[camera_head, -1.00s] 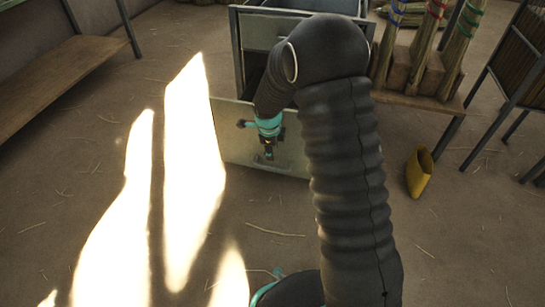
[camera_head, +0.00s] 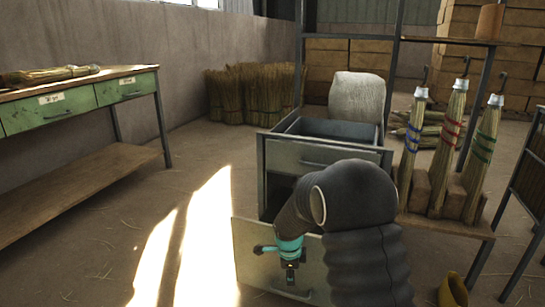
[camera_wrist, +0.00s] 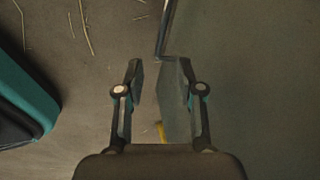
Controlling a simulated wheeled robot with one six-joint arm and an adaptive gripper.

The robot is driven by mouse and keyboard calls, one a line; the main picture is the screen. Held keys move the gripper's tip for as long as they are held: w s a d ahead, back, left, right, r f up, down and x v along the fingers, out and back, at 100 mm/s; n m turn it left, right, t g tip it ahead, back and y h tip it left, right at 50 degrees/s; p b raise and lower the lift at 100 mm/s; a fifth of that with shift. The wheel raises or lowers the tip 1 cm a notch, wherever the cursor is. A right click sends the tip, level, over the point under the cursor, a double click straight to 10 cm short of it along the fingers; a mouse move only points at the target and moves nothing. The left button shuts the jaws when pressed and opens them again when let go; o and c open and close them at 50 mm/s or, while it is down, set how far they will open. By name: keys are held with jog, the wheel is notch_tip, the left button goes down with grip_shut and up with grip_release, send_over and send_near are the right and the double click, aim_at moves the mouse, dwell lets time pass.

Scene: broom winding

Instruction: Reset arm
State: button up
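My gripper (camera_head: 290,280) points down in front of the pale front panel (camera_head: 246,255) of a pulled-out lower drawer in a grey metal cabinet. In the wrist view my gripper (camera_wrist: 158,72) has its two fingers apart, with a gap and nothing clearly held between them. A thin metal bar or edge (camera_wrist: 166,28) runs to just ahead of the fingertips; I cannot tell whether they touch it. My dark sleeved arm hides the right part of the drawer front and some of the cabinet.
Several bound brooms (camera_head: 448,150) stand in wooden blocks on a low bench at right. A yellow container (camera_head: 453,290) is on the floor below. A workbench with green drawers (camera_head: 60,108) stands at left. The sunlit floor at left of the cabinet is clear.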

jog(key=s+d+r+n+g+p, duration=0.15)
jog(key=s+r+n, duration=0.35)
jog(key=s+n, duration=0.6)
jog(key=s+d+r+n+t+p, duration=0.1)
jog(key=s+d+r+n+p, duration=0.1)
jog(key=s+r, duration=0.5)
jog(key=s+d+r+n+t+p, duration=0.2)
jog(key=s+r, duration=0.5)
jog(key=r, duration=0.7)
jog(key=s+d+r+n+t+p, duration=0.2)
jog(key=s+d+r+n+p, duration=0.1)
jog(key=s+r, duration=0.4)
notch_tip(320, 180, up, 4)
jog(key=shift+s+d+f+n+y+p, duration=0.15)
jog(key=shift+s+d+n+y+p, duration=0.25)
jog(key=shift+n+p, duration=0.5)
jog(key=shift+d+m, duration=0.1)
jog(key=shift+m, duration=0.2)
